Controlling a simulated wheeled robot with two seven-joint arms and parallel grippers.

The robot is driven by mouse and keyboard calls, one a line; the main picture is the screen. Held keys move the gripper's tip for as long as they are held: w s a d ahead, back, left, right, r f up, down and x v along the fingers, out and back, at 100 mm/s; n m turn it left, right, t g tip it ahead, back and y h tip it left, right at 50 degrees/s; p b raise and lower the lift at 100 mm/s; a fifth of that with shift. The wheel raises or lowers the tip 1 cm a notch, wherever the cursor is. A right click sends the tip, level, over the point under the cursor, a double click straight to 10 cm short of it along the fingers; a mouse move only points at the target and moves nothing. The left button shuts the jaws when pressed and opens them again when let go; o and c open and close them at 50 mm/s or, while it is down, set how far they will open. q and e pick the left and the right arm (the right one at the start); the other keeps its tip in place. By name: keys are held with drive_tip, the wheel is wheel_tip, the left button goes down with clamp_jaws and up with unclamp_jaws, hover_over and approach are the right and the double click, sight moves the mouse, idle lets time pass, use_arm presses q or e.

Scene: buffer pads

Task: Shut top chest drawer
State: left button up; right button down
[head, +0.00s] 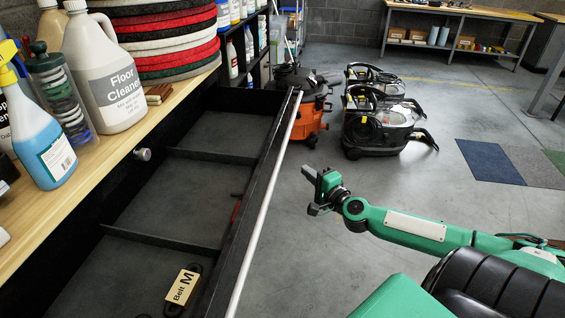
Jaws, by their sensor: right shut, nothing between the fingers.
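The top chest drawer (185,190) is pulled out below the wooden chest top, black with dividers inside. Its front panel (262,185) carries a long silver handle bar (268,190) along the outer face. My right gripper (316,190), on a green arm from the right, is in front of the drawer, to the right of the handle bar. It is shut and empty, with a visible gap between it and the bar. My left gripper is not in view.
A box marked Belt M (182,288) and a small red-handled item (236,208) lie in the drawer. The wooden top (60,205) holds a floor cleaner jug (108,75), a spray bottle (38,135) and stacked pads (160,40).

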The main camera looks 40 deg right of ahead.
sight(276, 154)
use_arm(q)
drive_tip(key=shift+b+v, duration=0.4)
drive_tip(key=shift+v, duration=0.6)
use_arm(e)
drive_tip(key=shift+w+a, duration=0.35)
drive_tip(key=shift+w, duration=1.15)
drive_tip(key=shift+w+a, duration=0.4)
drive_tip(key=shift+w, duration=1.15)
drive_tip(key=shift+w+a, duration=0.35)
drive_tip(key=shift+w, duration=1.15)
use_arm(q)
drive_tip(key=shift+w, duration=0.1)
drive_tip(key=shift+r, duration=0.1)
